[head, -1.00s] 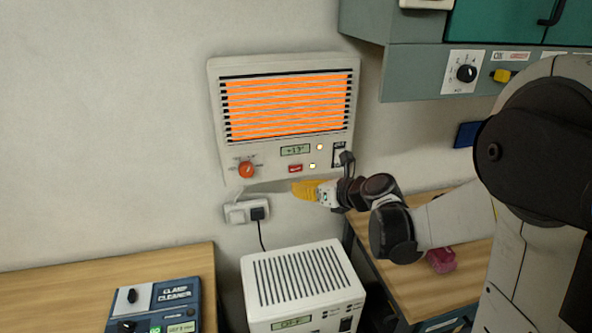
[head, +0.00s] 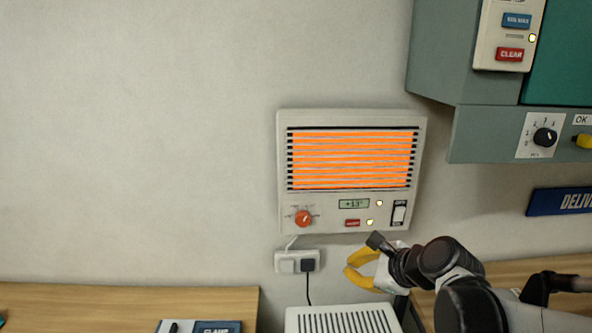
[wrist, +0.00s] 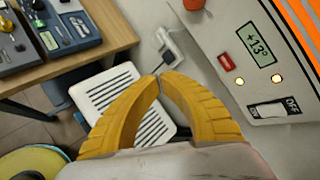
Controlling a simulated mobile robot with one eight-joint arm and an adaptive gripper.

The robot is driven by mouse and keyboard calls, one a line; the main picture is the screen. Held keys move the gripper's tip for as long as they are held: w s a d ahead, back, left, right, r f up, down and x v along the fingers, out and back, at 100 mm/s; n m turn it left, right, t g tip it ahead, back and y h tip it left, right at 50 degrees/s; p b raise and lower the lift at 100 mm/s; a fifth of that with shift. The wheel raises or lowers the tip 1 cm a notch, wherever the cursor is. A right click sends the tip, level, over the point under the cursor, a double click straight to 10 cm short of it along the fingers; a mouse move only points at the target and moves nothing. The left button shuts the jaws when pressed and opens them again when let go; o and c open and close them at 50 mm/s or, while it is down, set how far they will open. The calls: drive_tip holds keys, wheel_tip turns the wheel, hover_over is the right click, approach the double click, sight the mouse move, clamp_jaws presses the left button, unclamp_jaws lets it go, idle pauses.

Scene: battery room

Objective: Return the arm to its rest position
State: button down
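My gripper (head: 347,268) hangs just below the lower right of the wall heater (head: 349,120), apart from it. Its two yellow fingers bow outward and their tips meet in the wrist view (wrist: 159,77), with nothing between them. My dark wrist and arm run off to the lower right in the head view. The heater has glowing orange bars, a red-orange knob (head: 303,218), a display (head: 354,204) reading +13° and a white rocker switch (head: 399,214). Two small lamps on it are lit.
A wall socket (head: 285,262) with a dark plug is left of my gripper. A white vented box (head: 340,320) stands below. A grey-green cabinet (head: 440,60) juts out at upper right. Wooden tables (head: 120,297) lie left and right. The wall at left is clear.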

drive_tip(key=s+d+f+n+g+h+b, duration=0.1)
drive_tip(key=s+d+f+n+h, duration=0.1)
drive_tip(key=s+n, duration=0.7)
drive_tip(key=s+d+f+n+g+h+b, duration=0.1)
drive_tip(key=s+f+n+h, duration=0.1)
drive_tip(key=s+n, duration=0.8)
drive_tip(key=shift+d+n+h, duration=0.35)
drive_tip(key=shift+n+h, duration=0.15)
drive_tip(key=shift+n, duration=0.6)
